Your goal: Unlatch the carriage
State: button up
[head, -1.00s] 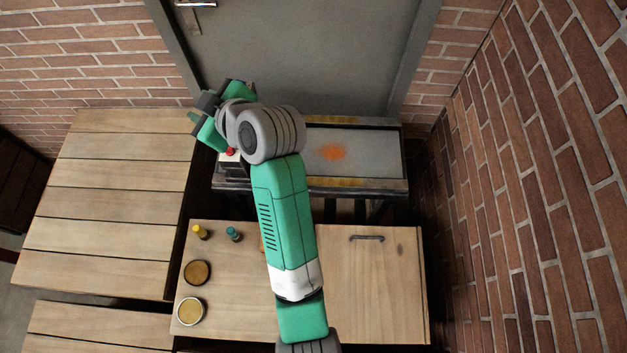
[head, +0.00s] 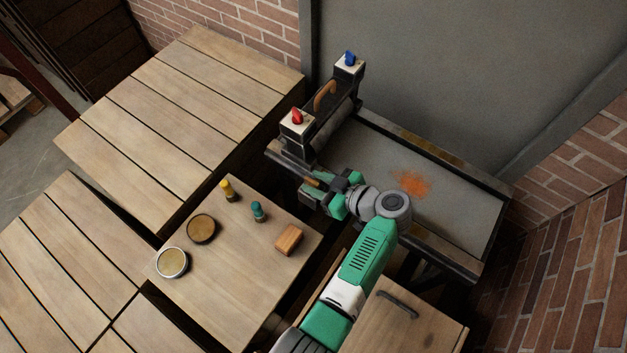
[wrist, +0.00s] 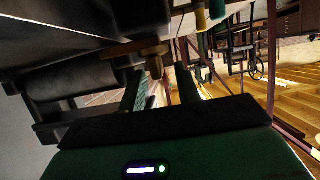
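The press carriage (head: 330,112) spans the left end of the grey bed. It has a red knob (head: 297,117) on its near post, a blue knob (head: 349,58) on its far post and a curved wooden handle (head: 325,95) between. My gripper (head: 308,188) is low at the near side of the carriage, beside a small wooden piece (head: 306,178). In the wrist view the green fingers (wrist: 163,90) are apart, with a wooden piece (wrist: 155,62) just beyond the gap; contact cannot be told. A dark roller (wrist: 65,85) lies left. The latch itself cannot be made out.
The grey press bed (head: 375,160) bears an orange smear. The cabinet top (head: 230,285) in front holds a yellow bottle (head: 228,190), a teal bottle (head: 258,212), two round tins (head: 201,229) and a wooden block (head: 289,240). A slatted table (head: 190,110) stands left.

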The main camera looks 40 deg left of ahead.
jog(key=shift+x, duration=1)
jog(key=shift+w, duration=0.1)
grip_shut()
